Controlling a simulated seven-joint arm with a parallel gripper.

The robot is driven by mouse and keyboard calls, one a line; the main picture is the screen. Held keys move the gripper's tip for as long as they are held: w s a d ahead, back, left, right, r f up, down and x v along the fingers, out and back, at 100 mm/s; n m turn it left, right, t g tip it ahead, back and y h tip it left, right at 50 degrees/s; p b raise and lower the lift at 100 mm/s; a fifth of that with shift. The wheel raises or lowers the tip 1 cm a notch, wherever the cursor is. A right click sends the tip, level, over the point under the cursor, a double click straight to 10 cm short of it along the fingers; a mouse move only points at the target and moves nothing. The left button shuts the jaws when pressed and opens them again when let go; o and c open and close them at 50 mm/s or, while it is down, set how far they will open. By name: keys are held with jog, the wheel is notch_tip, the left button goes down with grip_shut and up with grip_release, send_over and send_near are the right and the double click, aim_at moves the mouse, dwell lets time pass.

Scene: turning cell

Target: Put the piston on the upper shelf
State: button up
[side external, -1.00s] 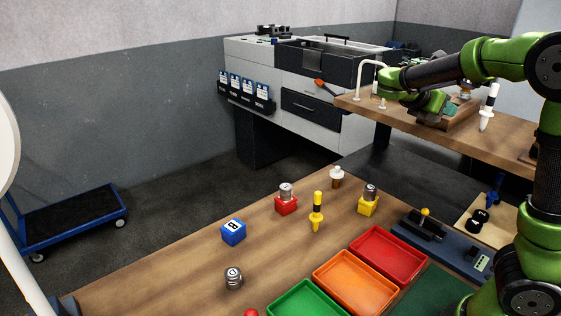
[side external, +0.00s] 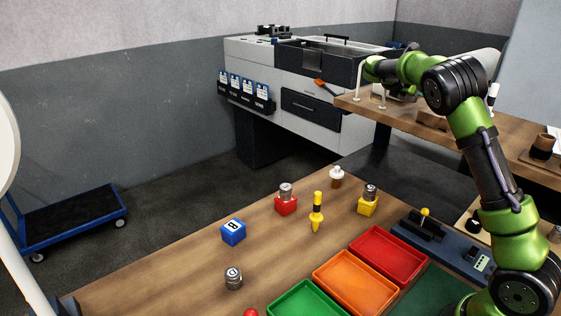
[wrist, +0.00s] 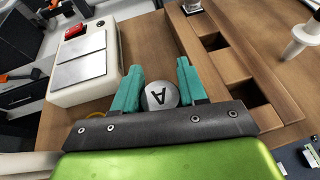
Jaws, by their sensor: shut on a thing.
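In the wrist view my gripper (wrist: 160,88) has its teal fingers shut on a round grey metal piston (wrist: 160,96) whose end face is marked "A". It is over the wooden upper shelf (wrist: 122,40), between a white device and a wooden rack; whether the piston touches the shelf I cannot tell. In the side view the upper shelf (side external: 510,137) is at the right, and the arm hides most of the gripper and the held piston. Other pistons stand on a red block (side external: 286,207), on a yellow block (side external: 368,207) and on the table (side external: 233,279).
The wooden rack (wrist: 245,60) has open slots and a metal part (wrist: 191,6) in one. The white device (wrist: 85,70) has grey plates. A white-tipped tool (wrist: 305,35) stands beyond the rack. Red (side external: 388,255), orange (side external: 356,283) and green (side external: 306,300) trays are on the lower table.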

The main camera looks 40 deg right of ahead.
aim_at(414, 101)
jog(key=shift+f, duration=1.7)
jog(key=shift+f, duration=0.15)
jog(key=o, duration=0.9)
